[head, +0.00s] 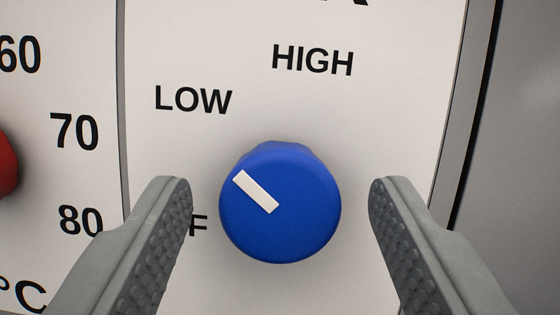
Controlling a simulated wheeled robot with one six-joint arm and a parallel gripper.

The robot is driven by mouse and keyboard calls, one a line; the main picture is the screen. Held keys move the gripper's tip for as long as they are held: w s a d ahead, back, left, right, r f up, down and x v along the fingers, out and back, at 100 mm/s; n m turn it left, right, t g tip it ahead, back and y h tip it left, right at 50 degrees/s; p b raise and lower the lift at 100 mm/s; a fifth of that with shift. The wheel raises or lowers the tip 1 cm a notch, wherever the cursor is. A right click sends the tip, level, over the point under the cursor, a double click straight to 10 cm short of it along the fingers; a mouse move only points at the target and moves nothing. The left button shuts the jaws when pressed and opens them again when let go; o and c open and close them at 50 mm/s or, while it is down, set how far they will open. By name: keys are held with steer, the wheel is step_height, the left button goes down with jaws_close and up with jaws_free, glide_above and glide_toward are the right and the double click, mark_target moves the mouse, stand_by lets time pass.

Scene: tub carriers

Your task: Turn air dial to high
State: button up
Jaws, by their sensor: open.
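The air dial is a round blue knob (290,225) with a white pointer mark (256,191), in the middle of the head view. The mark points up and left, toward the LOW label (193,99). The HIGH label (313,60) is above the knob, a little to the right. Part of a third label, ending in F, shows left of the knob behind a finger. My gripper (280,205) is open. Its two grey fingers are on either side of the knob, with a visible gap on both sides. It holds nothing.
Left of a dark vertical seam, a red knob (5,165) is partly cut off at the frame edge. Beside it are the marks 60, 70 and 80 and °C. The white panel (400,110) ends at a dark edge on the right, with a grey surface (525,140) beyond.

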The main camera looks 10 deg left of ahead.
steer(key=shift+w+a+f, duration=0.1)
steer(key=shift+w, duration=0.15)
steer(key=c, duration=1)
steer(key=shift+m, duration=0.5)
steer(key=m+h, duration=0.1)
steer(key=m, duration=0.2)
steer(key=m+h, duration=0.1)
steer(key=m, duration=0.2)
steer(key=shift+a+h, duration=0.15)
steer(key=shift+h, duration=0.15)
steer(key=m+h, duration=0.1)
steer(key=m, duration=0.2)
steer(key=m+h, duration=0.1)
steer(key=m, duration=0.2)
steer(key=shift+m+g, duration=0.3)
steer(key=shift+g, duration=0.1)
